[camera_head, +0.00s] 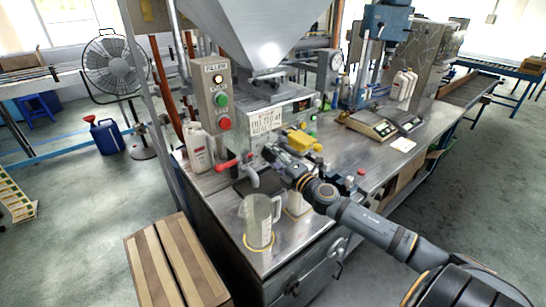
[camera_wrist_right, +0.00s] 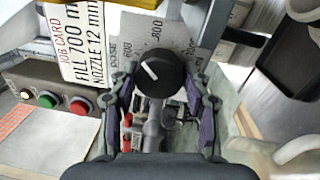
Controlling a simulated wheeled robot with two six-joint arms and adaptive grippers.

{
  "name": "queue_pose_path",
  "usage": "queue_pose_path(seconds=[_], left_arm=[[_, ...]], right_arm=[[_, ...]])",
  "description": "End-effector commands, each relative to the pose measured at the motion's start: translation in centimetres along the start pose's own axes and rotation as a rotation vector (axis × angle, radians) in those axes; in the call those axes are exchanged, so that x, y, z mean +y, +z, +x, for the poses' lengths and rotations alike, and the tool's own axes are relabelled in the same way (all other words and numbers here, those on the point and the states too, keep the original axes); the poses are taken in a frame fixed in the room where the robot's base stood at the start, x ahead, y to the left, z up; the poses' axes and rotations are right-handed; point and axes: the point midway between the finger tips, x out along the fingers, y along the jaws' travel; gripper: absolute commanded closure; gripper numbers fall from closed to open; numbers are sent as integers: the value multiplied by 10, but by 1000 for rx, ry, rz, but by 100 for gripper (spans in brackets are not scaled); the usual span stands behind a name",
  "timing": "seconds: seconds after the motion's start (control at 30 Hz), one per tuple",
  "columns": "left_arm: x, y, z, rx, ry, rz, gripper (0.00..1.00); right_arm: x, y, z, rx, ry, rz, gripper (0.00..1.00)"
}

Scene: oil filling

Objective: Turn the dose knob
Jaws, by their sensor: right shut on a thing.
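The dose knob (camera_wrist_right: 156,72) is a round black knob with a white pointer line, seen in the right wrist view. It sits by a grey dial plate (camera_wrist_right: 127,45) marked DOSE with numbers. My right gripper (camera_wrist_right: 160,90) has its two fingers on either side of the knob and is shut on it. In the head view my right gripper (camera_head: 277,158) is at the front of the filling machine (camera_head: 285,104), where it hides the knob. My left gripper does not show.
A job card (camera_head: 265,121) reads FILL 700 and NOZZLE 12 mm. A red-handled valve (camera_head: 227,165), a clear jug (camera_head: 259,220) and a white bottle (camera_head: 198,148) are nearby. A control box with buttons (camera_head: 218,93) stands at left. A yellow part (camera_head: 303,141) is right of the gripper.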

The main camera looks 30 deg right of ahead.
Motion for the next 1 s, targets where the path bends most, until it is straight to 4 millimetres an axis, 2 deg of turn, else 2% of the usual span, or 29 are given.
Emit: queue_pose_path(seconds=[0.13,0.17,0.33,0.8,0.87,1.0], left_arm=[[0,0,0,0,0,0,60],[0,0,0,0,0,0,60],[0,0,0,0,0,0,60],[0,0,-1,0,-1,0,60],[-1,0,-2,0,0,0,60],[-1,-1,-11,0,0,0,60]], right_arm=[[-2,0,0,2,-3,2,84],[-2,0,0,2,-3,2,51],[-1,0,0,1,-2,2,29],[0,0,0,-1,-1,22,29],[1,0,0,-4,-1,67,29],[3,0,0,-22,-4,311,29]])
